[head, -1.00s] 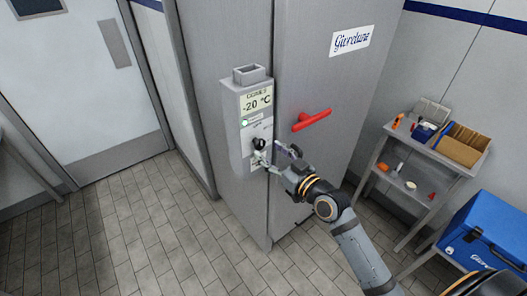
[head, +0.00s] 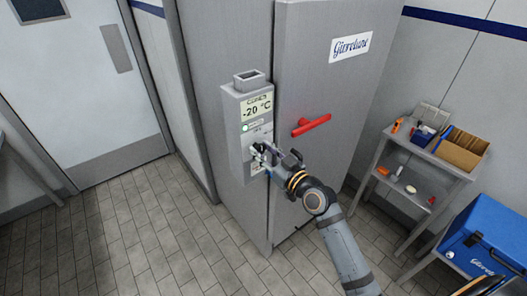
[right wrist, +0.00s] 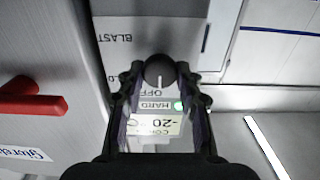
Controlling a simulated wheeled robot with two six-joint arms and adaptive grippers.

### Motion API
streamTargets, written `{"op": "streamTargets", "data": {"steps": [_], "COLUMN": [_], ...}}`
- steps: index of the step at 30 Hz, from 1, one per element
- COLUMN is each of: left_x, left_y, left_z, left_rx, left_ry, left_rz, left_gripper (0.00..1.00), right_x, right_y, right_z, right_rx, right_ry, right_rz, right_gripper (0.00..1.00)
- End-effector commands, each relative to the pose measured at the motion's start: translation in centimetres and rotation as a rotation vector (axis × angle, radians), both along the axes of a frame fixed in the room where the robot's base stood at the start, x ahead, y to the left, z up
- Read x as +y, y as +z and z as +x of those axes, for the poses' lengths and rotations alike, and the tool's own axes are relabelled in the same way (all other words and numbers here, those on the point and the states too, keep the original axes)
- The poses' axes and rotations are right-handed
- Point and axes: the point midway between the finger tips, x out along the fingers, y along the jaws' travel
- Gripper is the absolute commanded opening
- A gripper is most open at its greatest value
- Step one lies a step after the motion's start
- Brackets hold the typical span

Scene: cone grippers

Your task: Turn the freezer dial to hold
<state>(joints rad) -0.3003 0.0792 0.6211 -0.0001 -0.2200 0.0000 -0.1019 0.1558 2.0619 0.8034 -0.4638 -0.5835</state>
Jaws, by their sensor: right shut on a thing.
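In the head view the dial is mostly hidden. My left gripper is not in view.
A red door handle (head: 311,125) sticks out right of the box. A metal shelf (head: 432,155) with boxes and small items stands at the right, with a blue cooler (head: 487,235) nearer. The tiled floor (head: 130,235) at the left is clear.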

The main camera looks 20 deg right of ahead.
Motion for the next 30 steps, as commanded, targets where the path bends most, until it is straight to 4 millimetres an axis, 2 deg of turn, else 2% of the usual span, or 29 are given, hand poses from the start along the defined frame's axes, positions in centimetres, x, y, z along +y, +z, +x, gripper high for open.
{"op": "streamTargets", "data": {"steps": [11,30], "left_x": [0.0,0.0], "left_y": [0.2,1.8], "left_z": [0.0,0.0], "left_rx": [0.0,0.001], "left_ry": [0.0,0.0], "left_rz": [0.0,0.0], "left_gripper": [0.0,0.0], "right_x": [-0.1,-0.2], "right_y": [0.0,0.0], "right_z": [0.0,0.1], "right_rx": [0.034,0.229], "right_ry": [0.0,-0.001], "right_rz": [0.09,0.624], "right_gripper": [0.03,0.03]}}
